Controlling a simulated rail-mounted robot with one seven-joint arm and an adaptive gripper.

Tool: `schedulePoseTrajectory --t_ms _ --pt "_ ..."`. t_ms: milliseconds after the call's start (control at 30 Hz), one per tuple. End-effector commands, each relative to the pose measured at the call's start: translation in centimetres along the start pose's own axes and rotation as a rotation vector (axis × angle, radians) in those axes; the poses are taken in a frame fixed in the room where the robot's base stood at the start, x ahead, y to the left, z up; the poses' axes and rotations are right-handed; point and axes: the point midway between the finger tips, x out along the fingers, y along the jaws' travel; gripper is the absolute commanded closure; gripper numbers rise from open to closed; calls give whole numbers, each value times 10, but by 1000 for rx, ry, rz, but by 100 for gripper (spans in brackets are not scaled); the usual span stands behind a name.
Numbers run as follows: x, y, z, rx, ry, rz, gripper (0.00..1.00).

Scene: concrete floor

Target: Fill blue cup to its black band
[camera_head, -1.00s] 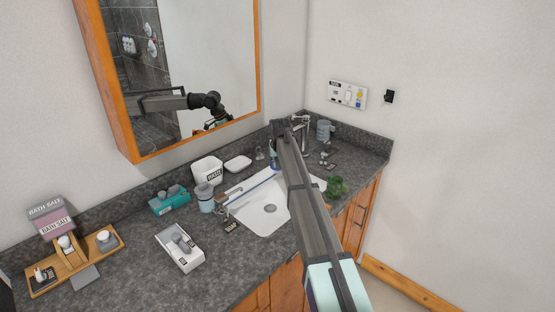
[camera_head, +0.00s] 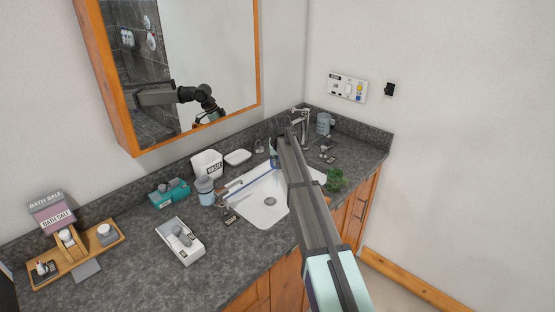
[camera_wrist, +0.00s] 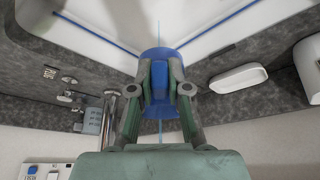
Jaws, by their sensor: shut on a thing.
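In the wrist view, my gripper (camera_wrist: 159,82) is shut on a blue cup (camera_wrist: 158,56). The cup sits between the two fingers, with its blue wall showing above and below them. A thin pale blue line runs past the cup, and I cannot tell what it is. The cup is in front of the white sink (camera_wrist: 215,28). The black band and the inside of the cup cannot be made out. In the head view my arm hides most of the gripper and cup. The sink basin (camera_head: 262,214) and a chrome tap (camera_head: 305,122) show there.
A second tap-like fixture (camera_head: 229,188) stands at the left of the sink. A grey-blue mug (camera_head: 323,124) stands at the back right, a green plant (camera_head: 336,181) at the front right. A mirror (camera_head: 190,60) hangs above.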

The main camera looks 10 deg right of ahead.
Motion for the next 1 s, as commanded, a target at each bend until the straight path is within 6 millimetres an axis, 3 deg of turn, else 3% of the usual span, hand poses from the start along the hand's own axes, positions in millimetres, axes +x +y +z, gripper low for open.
schedulePoseTrajectory --t_ms 1000 --pt "-46 -3 43 0 1 0 100"
